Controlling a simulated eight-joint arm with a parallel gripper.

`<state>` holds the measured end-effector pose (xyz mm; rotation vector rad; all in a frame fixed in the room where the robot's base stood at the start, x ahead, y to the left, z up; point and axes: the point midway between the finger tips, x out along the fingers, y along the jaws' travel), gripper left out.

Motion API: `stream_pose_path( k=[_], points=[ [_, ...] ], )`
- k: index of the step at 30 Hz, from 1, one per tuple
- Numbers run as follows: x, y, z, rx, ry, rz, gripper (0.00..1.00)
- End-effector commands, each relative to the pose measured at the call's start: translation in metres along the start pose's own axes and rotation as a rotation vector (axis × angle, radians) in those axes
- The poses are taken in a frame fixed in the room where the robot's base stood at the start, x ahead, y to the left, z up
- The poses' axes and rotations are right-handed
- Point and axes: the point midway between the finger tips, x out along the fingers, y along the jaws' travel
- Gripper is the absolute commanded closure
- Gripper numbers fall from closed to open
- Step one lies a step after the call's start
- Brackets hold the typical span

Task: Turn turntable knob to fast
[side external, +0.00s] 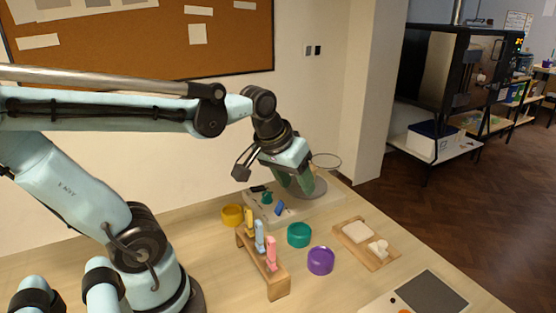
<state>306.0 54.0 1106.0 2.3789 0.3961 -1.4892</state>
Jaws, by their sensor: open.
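The turntable unit has a pale base (313,212) at the back of the table, near the wall. A grey disc (319,186) sits at its right. A small green knob (267,197) stands on the left part of the base, with a blue piece (280,208) and a dark piece (258,188) close by. Speed markings are too small to read. My gripper (295,189) is open, with green fingers pointing down in front of the disc, to the right of the knob. It appears apart from the knob. The fingers hide part of the disc.
A wooden rack (276,285) with yellow, blue and pink tools stands in front of the turntable. Yellow (232,215), teal (299,234) and purple (320,260) bowls surround it. A wooden board (380,262) with pale blocks lies right; a dark-topped panel (430,295) is at the front.

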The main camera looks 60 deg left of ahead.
Motion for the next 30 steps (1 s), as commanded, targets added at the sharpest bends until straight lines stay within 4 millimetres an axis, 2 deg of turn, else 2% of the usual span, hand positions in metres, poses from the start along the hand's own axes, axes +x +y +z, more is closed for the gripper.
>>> stream_pose_path(
  k=[1, 6, 12, 15, 23, 30],
  points=[
    [0.000, -0.014, -0.013, -0.106, -0.035, -0.031, 0.48],
    [0.002, -0.060, -0.042, -0.463, -0.158, -0.131, 0.48],
    [0.006, -0.111, -0.060, -0.810, -0.267, -0.233, 0.48],
    [0.008, -0.127, -0.064, -0.913, -0.299, -0.264, 0.48],
    [0.016, -0.138, -0.062, -0.984, -0.321, -0.287, 0.48],
    [0.045, -0.140, -0.050, -0.981, -0.319, -0.286, 0.48]
  ],
)
